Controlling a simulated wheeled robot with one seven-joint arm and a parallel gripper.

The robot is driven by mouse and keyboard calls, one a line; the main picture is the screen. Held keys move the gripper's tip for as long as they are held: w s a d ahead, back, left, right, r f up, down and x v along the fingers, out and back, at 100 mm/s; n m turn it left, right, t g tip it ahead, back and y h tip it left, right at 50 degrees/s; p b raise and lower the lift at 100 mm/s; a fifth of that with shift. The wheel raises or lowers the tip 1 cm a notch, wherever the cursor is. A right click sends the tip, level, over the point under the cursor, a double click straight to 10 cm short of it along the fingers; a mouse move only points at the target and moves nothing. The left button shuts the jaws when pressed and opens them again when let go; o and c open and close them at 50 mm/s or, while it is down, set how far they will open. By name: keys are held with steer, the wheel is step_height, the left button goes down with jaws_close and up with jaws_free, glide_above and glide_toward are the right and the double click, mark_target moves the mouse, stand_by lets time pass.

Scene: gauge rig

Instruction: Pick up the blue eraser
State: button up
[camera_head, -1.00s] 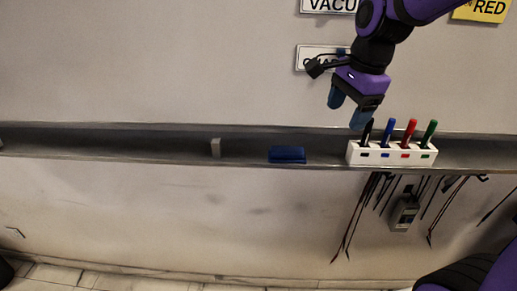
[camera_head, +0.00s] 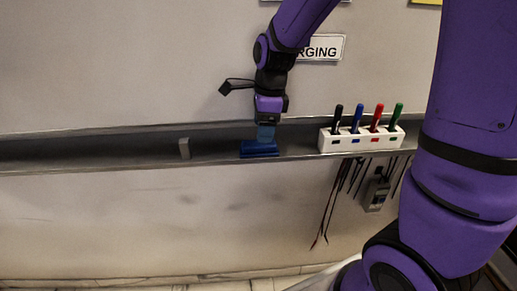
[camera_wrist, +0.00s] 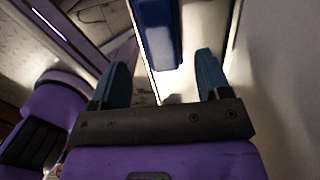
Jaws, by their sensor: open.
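The blue eraser (camera_head: 259,149) lies on the grey ledge (camera_head: 215,148) along the wall. It is a flat, dark blue block. My gripper (camera_head: 265,135) is right above it in the head view, pointing down, its fingertips at or just behind the eraser's top; I cannot tell whether they touch it. In the wrist view my gripper (camera_wrist: 162,82) is open, its two blue fingers spread apart with nothing between them.
A white holder (camera_head: 361,142) with black, blue, red and green markers stands on the ledge to the right. Dark cables and a small device (camera_head: 376,194) hang below the ledge at the right.

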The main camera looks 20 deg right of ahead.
mark_target(259, 148)
steer(key=f, duration=0.3)
steer(key=a+f, duration=0.1)
steer(key=shift+w+f, duration=0.25)
steer(key=shift+f, duration=0.1)
steer(key=shift+c, duration=0.4)
steer(key=c, duration=0.9)
